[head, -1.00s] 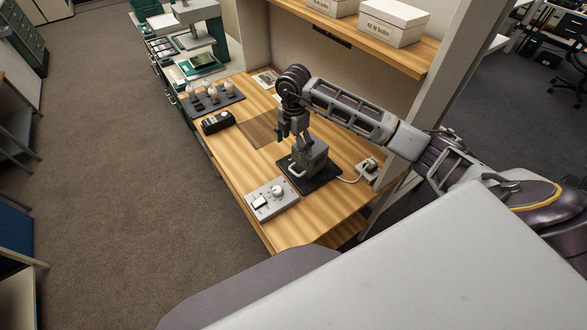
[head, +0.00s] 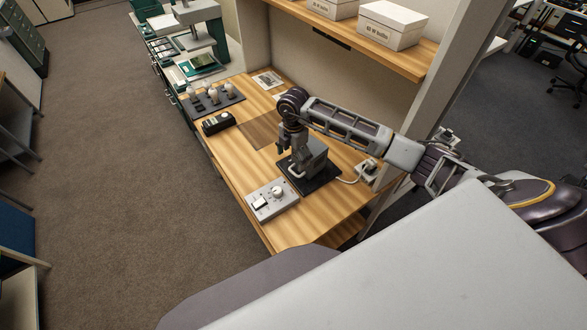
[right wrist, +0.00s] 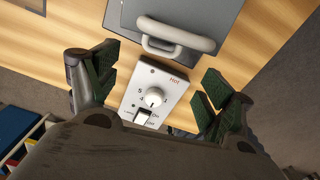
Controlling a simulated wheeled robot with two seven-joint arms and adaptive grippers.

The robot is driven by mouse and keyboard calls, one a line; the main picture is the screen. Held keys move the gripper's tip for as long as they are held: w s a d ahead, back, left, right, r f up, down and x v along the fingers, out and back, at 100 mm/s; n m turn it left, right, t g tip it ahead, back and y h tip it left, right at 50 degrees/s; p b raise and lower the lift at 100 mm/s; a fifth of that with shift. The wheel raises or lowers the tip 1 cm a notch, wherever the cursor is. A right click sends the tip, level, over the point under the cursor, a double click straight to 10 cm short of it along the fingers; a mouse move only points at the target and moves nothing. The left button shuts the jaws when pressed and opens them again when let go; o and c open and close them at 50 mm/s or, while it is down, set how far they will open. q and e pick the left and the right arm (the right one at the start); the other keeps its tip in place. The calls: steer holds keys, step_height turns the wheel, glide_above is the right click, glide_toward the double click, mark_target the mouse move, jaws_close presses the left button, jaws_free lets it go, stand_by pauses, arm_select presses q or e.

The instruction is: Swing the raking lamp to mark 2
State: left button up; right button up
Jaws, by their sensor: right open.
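I cannot pick out a raking lamp or a mark 2 for certain. A grey block-shaped device (head: 314,152) with a pale loop handle (right wrist: 175,38) stands on a black base (head: 318,180) on the wooden bench. My right gripper (head: 287,160) is low beside this device, on its left side in the head view. In the right wrist view its green-padded fingers (right wrist: 158,92) are spread wide, with nothing between them gripped. A grey control box (head: 272,199) with a white knob (right wrist: 153,98), a switch and the word "Hot" lies below the handle in the wrist view. My left gripper is out of view.
On the bench (head: 235,165) are a black device (head: 217,123), a dark tray (head: 215,104) with several white-topped items, and a socket block (head: 367,170) with a cable. A shelf with white boxes (head: 392,25) hangs above. A post stands to the right.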

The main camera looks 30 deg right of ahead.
steer(key=shift+f+p, duration=0.65)
steer(key=shift+f, duration=3.4)
steer(key=shift+c, duration=0.3)
